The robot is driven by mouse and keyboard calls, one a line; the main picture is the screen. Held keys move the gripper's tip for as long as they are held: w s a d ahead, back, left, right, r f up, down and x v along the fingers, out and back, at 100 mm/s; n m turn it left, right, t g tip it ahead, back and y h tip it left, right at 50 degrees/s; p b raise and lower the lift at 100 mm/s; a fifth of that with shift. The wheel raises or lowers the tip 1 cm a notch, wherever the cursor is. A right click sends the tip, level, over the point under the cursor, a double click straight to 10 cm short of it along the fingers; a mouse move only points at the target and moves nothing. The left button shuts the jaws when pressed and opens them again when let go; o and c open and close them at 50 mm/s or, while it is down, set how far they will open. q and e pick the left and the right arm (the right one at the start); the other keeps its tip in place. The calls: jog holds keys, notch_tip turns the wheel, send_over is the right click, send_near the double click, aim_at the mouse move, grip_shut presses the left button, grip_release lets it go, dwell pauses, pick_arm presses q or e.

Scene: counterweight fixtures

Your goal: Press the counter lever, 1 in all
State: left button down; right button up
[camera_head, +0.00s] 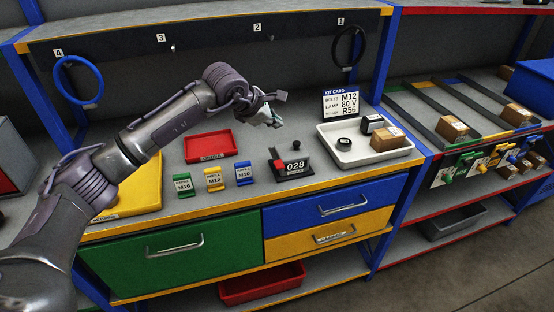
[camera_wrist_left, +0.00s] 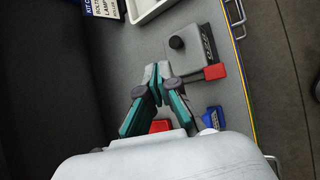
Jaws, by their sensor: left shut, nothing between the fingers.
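My left gripper (camera_head: 277,122) is above and behind the counter. Its teal fingers (camera_wrist_left: 157,77) are shut and empty, apart from the counter. My right gripper is not in view.
A white tray (camera_head: 349,159) with boxes stands right of the counter. A red tray (camera_head: 209,147) and several labelled blocks, one of them blue (camera_head: 244,174), stand left of it. The kit card (camera_head: 341,102) is behind. A yellow bench edge (camera_head: 330,186) runs in front.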

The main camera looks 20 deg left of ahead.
pick_arm(q)
jog(key=shift+f, duration=0.15)
jog(key=b, duration=0.5)
send_near(275, 158)
jog(key=shift+w+d+f, duration=0.4)
jog(key=shift+w+d, duration=0.15)
jog(key=shift+w, duration=0.25)
jog(key=shift+w+d+f, duration=0.4)
jog(key=shift+w+d, duration=0.2)
jog(key=shift+w, duration=0.2)
jog(key=shift+w+d+f, duration=0.4)
jog(key=shift+w+d, duration=0.15)
jog(key=shift+w, duration=0.3)
jog(key=shift+f+b, duration=0.35)
jog(key=shift+b, duration=0.3)
